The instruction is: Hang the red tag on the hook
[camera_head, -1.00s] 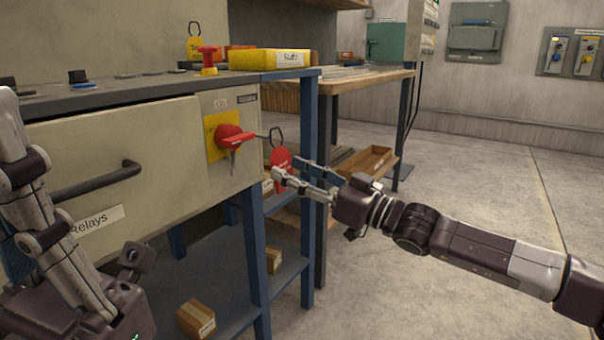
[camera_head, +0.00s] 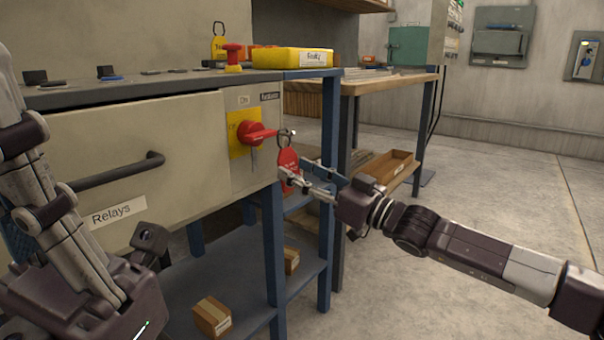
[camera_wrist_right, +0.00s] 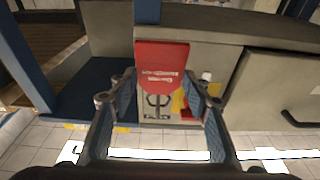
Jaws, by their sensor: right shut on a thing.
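The red tag (camera_head: 288,166) hangs from a dark wire loop (camera_head: 283,138) at the front right corner of the cabinet. My right gripper (camera_head: 297,176) is shut on the tag. In the right wrist view the tag (camera_wrist_right: 162,62) stands between the two fingers. A thin metal hook (camera_head: 292,132) sticks out beside the red rotary switch (camera_head: 256,133), and its tip overlaps the loop. I cannot tell whether the loop is around the hook or in front of it. My left gripper (camera_head: 62,225) is partly cut off at the lower left, and its fingertips do not show clearly.
The cabinet's "Relays" drawer (camera_head: 140,150) has a dark handle. A yellow box (camera_head: 292,58), a red button and a yellow tag are on top. Small cartons (camera_head: 212,317) lie on the blue lower shelf. The floor to the right is clear.

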